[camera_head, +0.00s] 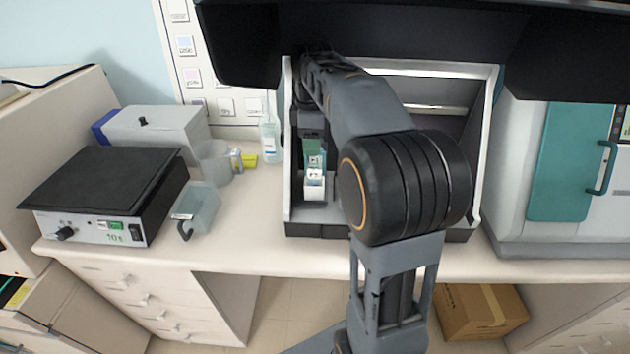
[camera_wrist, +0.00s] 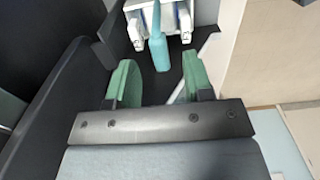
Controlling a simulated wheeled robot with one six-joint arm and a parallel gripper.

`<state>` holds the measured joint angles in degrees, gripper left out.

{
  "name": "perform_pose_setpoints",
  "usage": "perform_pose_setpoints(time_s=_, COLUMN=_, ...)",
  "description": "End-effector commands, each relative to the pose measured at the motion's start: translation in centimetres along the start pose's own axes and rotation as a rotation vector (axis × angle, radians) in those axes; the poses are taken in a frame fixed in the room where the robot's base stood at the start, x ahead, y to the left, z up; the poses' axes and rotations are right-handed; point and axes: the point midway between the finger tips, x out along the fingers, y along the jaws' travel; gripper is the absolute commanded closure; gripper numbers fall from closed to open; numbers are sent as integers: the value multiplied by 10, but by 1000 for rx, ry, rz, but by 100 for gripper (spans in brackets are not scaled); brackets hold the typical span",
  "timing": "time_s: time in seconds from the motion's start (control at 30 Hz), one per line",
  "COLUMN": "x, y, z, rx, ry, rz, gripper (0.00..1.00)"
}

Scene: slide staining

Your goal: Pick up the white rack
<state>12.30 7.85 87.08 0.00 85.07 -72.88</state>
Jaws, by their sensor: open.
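The white rack (camera_head: 315,184) stands inside the open-fronted machine, at its left side in the head view. In the wrist view the white rack (camera_wrist: 178,17) is at the top, cut off by the frame edge. A teal upright piece (camera_wrist: 159,48) stands at its near side, pointing towards my gripper. My gripper (camera_wrist: 160,77) has two green fingers spread apart with nothing between them. The rack lies ahead of the fingertips, roughly in line with the gap. In the head view my gripper (camera_head: 313,146) shows green just behind the rack; my arm hides part of the machine.
The machine's white side walls (camera_head: 479,160) enclose the rack closely on the left. A clear bottle (camera_head: 269,138), a glass container (camera_head: 196,208) and a black-topped hotplate (camera_head: 105,185) stand to the left. A teal-doored unit (camera_head: 572,165) is at right. The counter's front strip is clear.

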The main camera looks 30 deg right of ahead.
Motion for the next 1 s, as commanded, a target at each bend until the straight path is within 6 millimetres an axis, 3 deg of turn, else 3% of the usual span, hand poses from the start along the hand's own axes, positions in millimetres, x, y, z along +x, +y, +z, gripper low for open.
perform_pose_setpoints(time_s=0.2, x=27, y=-2, z=0, rx=1, ry=0, rz=-1, gripper=53)
perform_pose_setpoints(time_s=0.57, x=34, y=-2, z=0, rx=1, ry=0, rz=0, gripper=53)
perform_pose_setpoints(time_s=1.0, x=34, y=-2, z=0, rx=1, ry=0, rz=0, gripper=94)
